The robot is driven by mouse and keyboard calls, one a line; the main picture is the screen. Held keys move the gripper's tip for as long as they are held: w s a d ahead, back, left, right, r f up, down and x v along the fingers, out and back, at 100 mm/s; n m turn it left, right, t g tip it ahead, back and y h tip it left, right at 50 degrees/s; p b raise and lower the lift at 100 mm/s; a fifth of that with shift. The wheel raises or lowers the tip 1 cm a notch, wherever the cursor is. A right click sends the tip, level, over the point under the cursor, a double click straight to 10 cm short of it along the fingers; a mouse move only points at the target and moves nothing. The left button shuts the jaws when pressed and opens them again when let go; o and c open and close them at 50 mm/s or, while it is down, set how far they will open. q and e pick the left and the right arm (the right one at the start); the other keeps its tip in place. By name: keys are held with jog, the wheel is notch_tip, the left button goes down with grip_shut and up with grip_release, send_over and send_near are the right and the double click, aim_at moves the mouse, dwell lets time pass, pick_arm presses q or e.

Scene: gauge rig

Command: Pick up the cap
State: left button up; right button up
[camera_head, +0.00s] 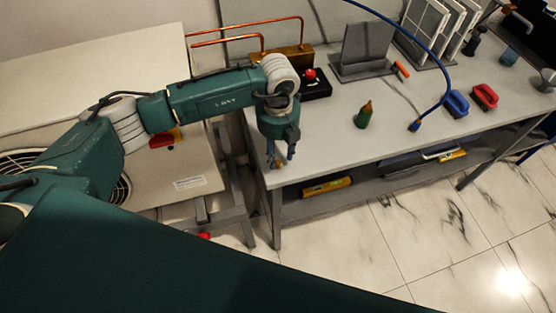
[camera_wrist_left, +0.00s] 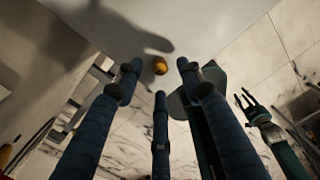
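A small round orange-yellow cap (camera_wrist_left: 160,65) lies on the light table top near its edge in the left wrist view. In the head view a small orange spot, likely the cap, shows near the fingertips, mostly hidden by them. My left gripper (camera_head: 279,160) points down over the near left corner of the table. Its three blue fingers are spread in the left wrist view (camera_wrist_left: 160,85), with the cap beyond the tips, apart from them, so it is open and empty. My right gripper (camera_wrist_left: 252,106) shows at the right of the left wrist view, over the floor, its fingers apart.
On the table stand a green bottle with an orange tip (camera_head: 363,116), a black box with a red button (camera_head: 314,84), a grey stand (camera_head: 362,55), and blue (camera_head: 456,104) and red (camera_head: 485,96) handled blocks. A blue hose (camera_head: 440,85) arches over. The table's front middle is clear.

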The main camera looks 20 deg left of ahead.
aim_at(278, 161)
pick_arm(q)
jog(key=shift+f+p, duration=0.3)
jog(key=shift+f, duration=1.25)
pick_arm(e)
jog(key=shift+r, duration=0.65)
pick_arm(q)
grip_shut()
jog(key=shift+r, duration=0.1)
